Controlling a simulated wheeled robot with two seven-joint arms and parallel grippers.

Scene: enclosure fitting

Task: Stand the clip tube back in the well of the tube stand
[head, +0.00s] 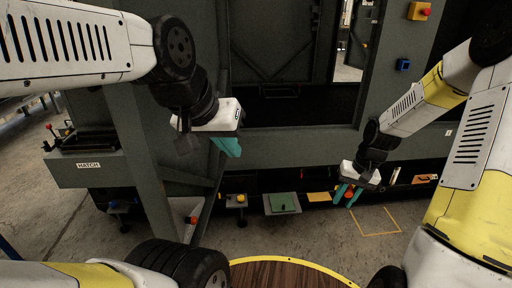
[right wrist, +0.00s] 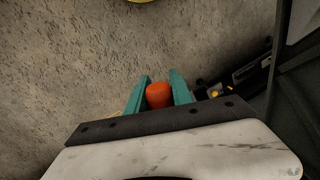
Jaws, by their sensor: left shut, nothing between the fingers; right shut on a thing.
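My right gripper (head: 347,194) is at the low shelf right of centre in the head view, its teal fingers shut on an orange-red rounded piece, which looks like the clip tube (right wrist: 159,95). In the right wrist view, only its orange end shows between the fingers (right wrist: 158,92); the rest is hidden. My left gripper (head: 228,147) is shut and empty in front of the dark enclosure opening, well away from the tube. I cannot tell for sure which item is the tube stand, and its well is not clearly visible.
The low shelf holds a grey block with a yellow knob (head: 240,199), a green piece (head: 283,203), a yellow pad (head: 318,197) and an orange item (head: 425,178). A HATCH-labelled box (head: 88,167) stands left. Concrete floor with a yellow outline (head: 378,234) is clear.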

